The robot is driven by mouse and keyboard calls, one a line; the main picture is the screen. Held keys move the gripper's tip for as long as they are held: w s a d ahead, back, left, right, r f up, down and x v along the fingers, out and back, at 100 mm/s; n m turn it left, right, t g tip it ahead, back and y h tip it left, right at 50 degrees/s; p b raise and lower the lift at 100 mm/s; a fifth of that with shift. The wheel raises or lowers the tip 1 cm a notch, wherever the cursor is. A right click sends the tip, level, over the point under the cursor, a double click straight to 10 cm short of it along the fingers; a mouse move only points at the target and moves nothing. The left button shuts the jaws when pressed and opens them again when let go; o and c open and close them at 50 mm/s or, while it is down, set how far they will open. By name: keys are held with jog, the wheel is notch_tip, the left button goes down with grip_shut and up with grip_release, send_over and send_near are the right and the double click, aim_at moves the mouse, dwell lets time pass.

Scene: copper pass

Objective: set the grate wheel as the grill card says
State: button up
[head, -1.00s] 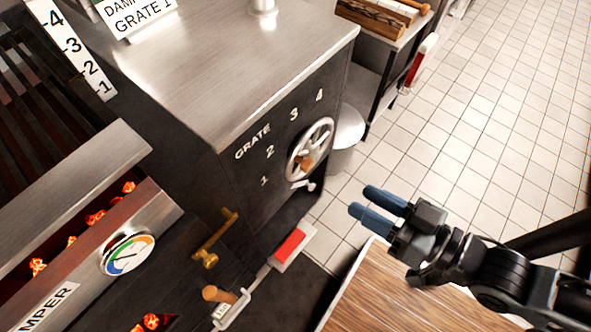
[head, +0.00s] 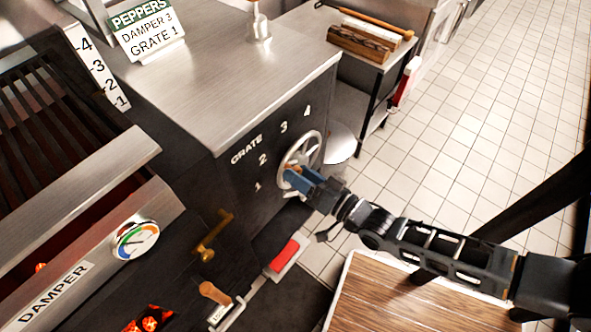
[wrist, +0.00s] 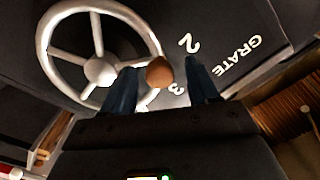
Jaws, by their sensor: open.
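The grill card (head: 145,32) on the steel top reads PEPPERS, DAMPER 3, GRATE 1. The grate wheel (head: 311,140) is a pale spoked handwheel on the dark cabinet side, beside the word GRATE and the numbers 1 to 4. My gripper (head: 289,178) is at the wheel's lower part with its fingers open. In the wrist view, the wheel (wrist: 52,22) fills the upper left, and its brown wooden knob (wrist: 160,72) shows between my two open fingers (wrist: 160,84). In the head view my fingers partly cover the knob. I cannot tell which number the wheel is set to.
A brass handle (head: 217,236), a wooden-handled lever (head: 213,293) and a red-topped piece (head: 285,256) sit left of and below my arm. A round gauge (head: 135,240) is on the DAMPER front. A wood-topped table (head: 385,300) lies under my arm. Tiled floor at right is clear.

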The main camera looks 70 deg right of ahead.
jog(key=shift+x, duration=0.9)
jog(key=shift+c, duration=0.2)
grip_shut()
